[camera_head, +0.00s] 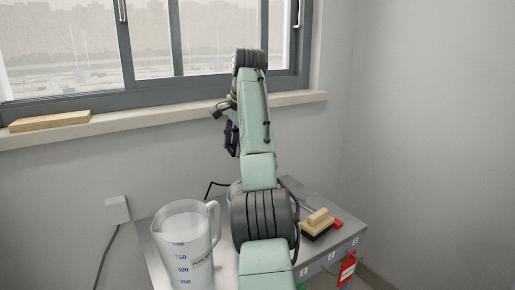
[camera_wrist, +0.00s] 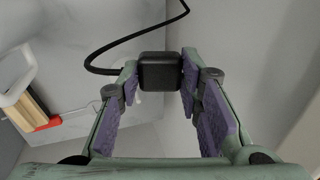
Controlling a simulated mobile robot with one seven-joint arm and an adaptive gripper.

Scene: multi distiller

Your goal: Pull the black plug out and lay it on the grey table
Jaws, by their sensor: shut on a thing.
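The black plug (camera_wrist: 160,72) is a small dark block between my fingertips in the wrist view. My gripper (camera_wrist: 160,76) is shut on it, one finger at each side. A black cable (camera_wrist: 92,62) runs from the plug, loops left and rises to the top edge. In the head view my gripper (camera_head: 231,138) is raised above the grey table (camera_head: 284,264), in front of the wall below the window. I cannot make out the plug there. A piece of black cable (camera_head: 212,184) shows left of my arm. My arm hides part of the table.
A clear measuring jug (camera_head: 187,250) stands at the table's front left. A wooden-handled brush (camera_head: 318,224) and a red item (camera_head: 338,223) lie at the right. A white wall socket (camera_head: 117,210) with a cord is at the left. A wooden block (camera_head: 50,121) lies on the windowsill.

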